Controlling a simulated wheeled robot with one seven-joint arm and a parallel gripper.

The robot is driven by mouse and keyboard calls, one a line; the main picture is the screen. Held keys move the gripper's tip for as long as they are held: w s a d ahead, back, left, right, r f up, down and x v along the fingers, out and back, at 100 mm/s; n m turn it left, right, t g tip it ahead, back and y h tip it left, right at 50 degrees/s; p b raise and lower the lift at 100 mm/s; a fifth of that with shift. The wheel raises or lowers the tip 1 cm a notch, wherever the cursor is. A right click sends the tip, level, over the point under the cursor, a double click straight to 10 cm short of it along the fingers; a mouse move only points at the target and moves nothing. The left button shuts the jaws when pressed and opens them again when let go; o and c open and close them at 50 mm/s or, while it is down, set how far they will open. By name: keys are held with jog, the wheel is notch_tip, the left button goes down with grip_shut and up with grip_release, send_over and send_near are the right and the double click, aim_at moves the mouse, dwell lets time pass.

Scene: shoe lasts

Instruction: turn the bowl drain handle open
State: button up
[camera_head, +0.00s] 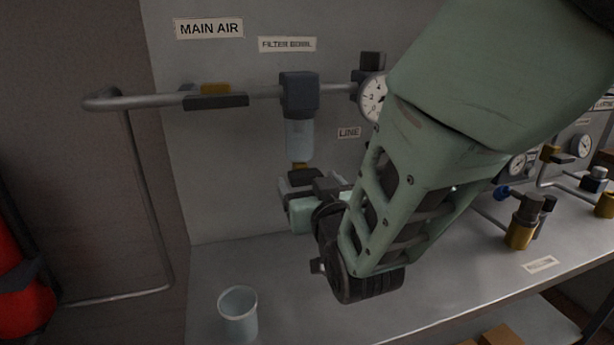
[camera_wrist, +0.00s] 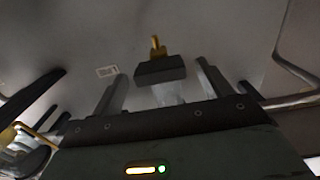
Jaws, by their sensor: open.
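The filter bowl (camera_head: 300,140) is a clear cylinder under a dark blue-grey head on the pipe, below the "FILTER BOWL" label. A brass drain (camera_head: 300,166) with a black handle (camera_head: 304,175) sits at its lower end. My gripper (camera_head: 306,185) is just below the handle in the head view, partly hidden by my own arm. In the wrist view the black handle (camera_wrist: 160,71) shows between the two spread fingers of my gripper (camera_wrist: 162,72), with gaps on both sides. The brass drain (camera_wrist: 156,45) shows beyond it. The gripper is open and holds nothing.
A clear cup (camera_head: 238,316) stands on the grey bench (camera_head: 275,265), below and left of the bowl. A dark handle with a brass part (camera_head: 215,100) sits on the main air pipe. A gauge (camera_head: 373,98) is to the right. The bench's front left is mostly clear.

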jog(key=shift+w+a, duration=0.1)
jog(key=shift+w, duration=0.25)
jog(key=c, duration=1)
